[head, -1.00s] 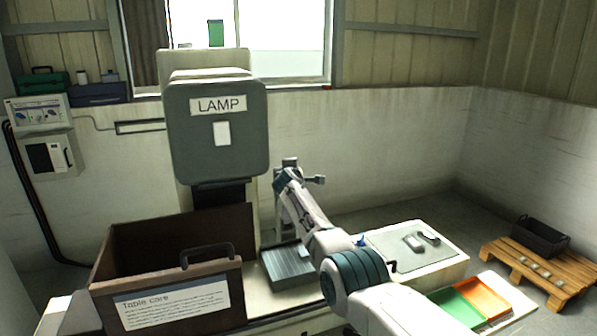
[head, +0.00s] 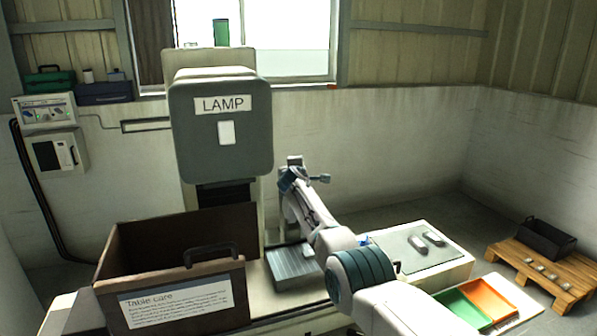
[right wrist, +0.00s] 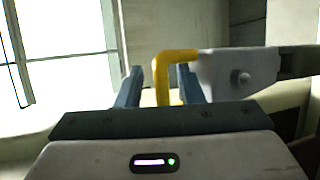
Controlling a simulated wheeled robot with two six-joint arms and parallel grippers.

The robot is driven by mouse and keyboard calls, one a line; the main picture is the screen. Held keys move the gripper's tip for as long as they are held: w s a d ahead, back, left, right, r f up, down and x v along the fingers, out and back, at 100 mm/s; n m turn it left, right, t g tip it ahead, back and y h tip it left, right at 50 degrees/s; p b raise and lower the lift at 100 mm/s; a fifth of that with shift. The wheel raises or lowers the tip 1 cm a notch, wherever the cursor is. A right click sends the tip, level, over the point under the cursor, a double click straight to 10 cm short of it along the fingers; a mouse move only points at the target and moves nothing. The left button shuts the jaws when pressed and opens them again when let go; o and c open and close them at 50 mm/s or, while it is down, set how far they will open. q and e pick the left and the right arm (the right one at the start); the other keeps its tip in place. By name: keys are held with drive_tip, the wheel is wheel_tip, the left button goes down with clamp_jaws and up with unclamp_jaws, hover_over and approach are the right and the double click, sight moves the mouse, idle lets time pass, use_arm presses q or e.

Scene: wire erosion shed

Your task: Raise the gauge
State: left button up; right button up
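A yellow bent handle (right wrist: 161,78) joins a pale grey block with a round knob (right wrist: 240,76) in the right wrist view. This may be the gauge; I see no label on it. My right gripper (right wrist: 160,84) has its two fingers apart, one on each side of the handle's upright part, with a gap visible at the left finger. In the head view my right arm reaches in to the machine, and its gripper (head: 292,166) is small beside the column under the lamp head. The yellow handle cannot be made out there. My left gripper is not in view.
The grey LAMP head (head: 222,128) hangs at the left of my right arm. A brown open box with a "Table care" sign (head: 178,301) stands in front. A ribbed grey block (head: 291,266) lies below the arm. Green (head: 462,307) and orange (head: 487,297) trays lie right.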

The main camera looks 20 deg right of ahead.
drive_tip(key=shift+s+a, duration=0.1)
drive_tip(key=shift+s, duration=0.05)
drive_tip(key=shift+s+a, duration=0.1)
drive_tip(key=v, duration=1)
drive_tip(key=shift+b, duration=0.45)
drive_tip(key=shift+s+r, duration=0.1)
drive_tip(key=shift+s, duration=0.05)
